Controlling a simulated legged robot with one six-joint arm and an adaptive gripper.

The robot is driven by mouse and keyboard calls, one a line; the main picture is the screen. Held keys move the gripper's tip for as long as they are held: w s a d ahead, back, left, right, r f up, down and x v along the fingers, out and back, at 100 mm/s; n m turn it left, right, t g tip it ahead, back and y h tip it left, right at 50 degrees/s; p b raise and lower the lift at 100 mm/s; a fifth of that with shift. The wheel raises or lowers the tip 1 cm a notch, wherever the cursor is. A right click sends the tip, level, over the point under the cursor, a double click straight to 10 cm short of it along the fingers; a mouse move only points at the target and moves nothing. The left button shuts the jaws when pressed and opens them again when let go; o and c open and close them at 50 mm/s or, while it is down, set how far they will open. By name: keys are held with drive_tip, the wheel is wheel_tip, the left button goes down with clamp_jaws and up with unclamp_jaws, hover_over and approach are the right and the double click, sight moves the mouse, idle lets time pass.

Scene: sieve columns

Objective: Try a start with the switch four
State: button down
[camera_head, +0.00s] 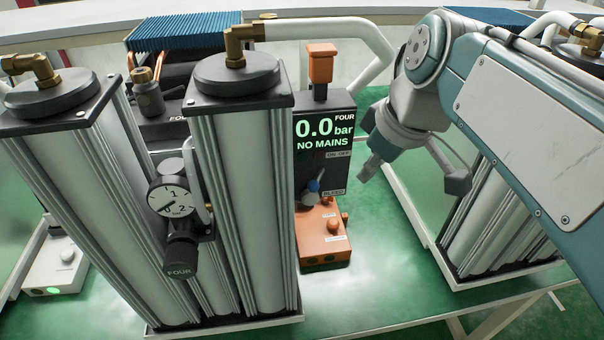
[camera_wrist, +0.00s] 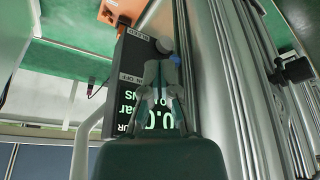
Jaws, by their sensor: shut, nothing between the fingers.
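The black control panel (camera_head: 322,125) of unit four reads "0.0 bar" and "NO MAINS" in green. It has an ON OFF label (camera_head: 338,154) and a lower label that seems to read BLEED. My gripper (camera_head: 365,172) is shut and empty, to the right of the panel in the head view.
Tall grey columns with a FOUR gauge (camera_head: 173,198) stand left of the panel. An orange box (camera_head: 322,232) sits below it, and an orange block (camera_head: 321,62) above. More columns (camera_head: 495,225) stand at the right. Green bench (camera_head: 390,255) is clear between them.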

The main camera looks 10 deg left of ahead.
sight(318, 178)
drive_tip(key=w+a+r+n, duration=0.1)
drive_tip(key=a+n, duration=0.1)
drive_tip(key=w+a+r+n+g, duration=0.1)
drive_tip(key=a, duration=0.1)
drive_tip(key=w+a+r+n+y, duration=0.1)
drive_tip(key=a+n, duration=0.1)
drive_tip(key=a, duration=0.1)
drive_tip(key=shift+w+r+n+g, duration=0.2)
drive_tip(key=shift+w+n+g, duration=0.1)
drive_tip(key=shift+g, duration=0.1)
drive_tip(key=shift+d, duration=0.1)
drive_tip(key=x, duration=1)
